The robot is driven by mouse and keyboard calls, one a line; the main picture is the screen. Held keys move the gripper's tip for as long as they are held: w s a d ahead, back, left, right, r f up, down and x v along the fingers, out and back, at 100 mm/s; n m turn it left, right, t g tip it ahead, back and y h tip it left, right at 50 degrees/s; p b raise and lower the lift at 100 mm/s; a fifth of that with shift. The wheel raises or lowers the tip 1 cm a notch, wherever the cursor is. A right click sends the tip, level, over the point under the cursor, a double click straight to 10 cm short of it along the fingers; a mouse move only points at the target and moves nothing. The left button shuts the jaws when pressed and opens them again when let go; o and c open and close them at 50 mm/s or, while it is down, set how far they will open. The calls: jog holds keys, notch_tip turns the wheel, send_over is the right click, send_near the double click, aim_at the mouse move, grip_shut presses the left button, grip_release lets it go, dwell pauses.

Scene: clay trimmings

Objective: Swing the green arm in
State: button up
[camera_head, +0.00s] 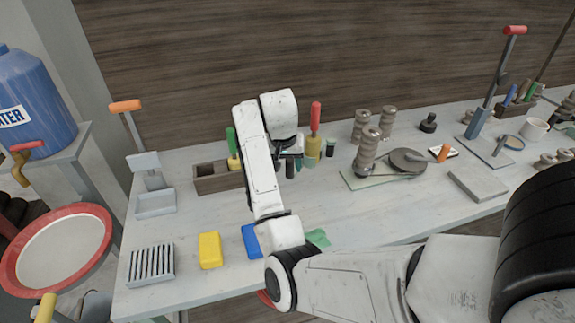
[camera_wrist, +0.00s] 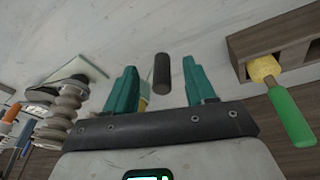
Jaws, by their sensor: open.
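A green handle with a yellow lower part (camera_head: 231,142) stands at the wooden box. It also shows large at the right of the wrist view (camera_wrist: 290,115), to the right of my fingers and apart from them. I cannot tell whether this is the green arm; no swinging green arm shows clearly. My gripper (camera_wrist: 160,64) has teal fingers spread apart, with nothing touching both. A short dark cylinder (camera_wrist: 162,73) appears between the fingertips, with gaps on both sides. In the head view my gripper (camera_head: 300,158) is above the middle of the bench, partly hidden by my wrist.
The wooden box (camera_head: 210,182) is left of my gripper. A red-handled tool (camera_head: 315,118) stands behind it. A yellow block (camera_head: 210,250) and slotted rack (camera_head: 151,265) lie in front.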

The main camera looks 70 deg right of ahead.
aim_at(290, 165)
jog(key=d+r+m+y, duration=0.1)
jog(key=r, duration=0.1)
jog(key=d+r+m+y, duration=0.1)
jog(key=d+r, duration=0.1)
jog(key=w+d+r+m, duration=0.1)
jog(key=r, duration=0.1)
jog(key=shift+d+m+y, duration=0.25)
jog(key=shift+m+y, duration=0.15)
notch_tip(290, 165, down, 10)
jog(key=shift+f, duration=0.25)
jog(key=shift+c, duration=0.3)
grip_shut()
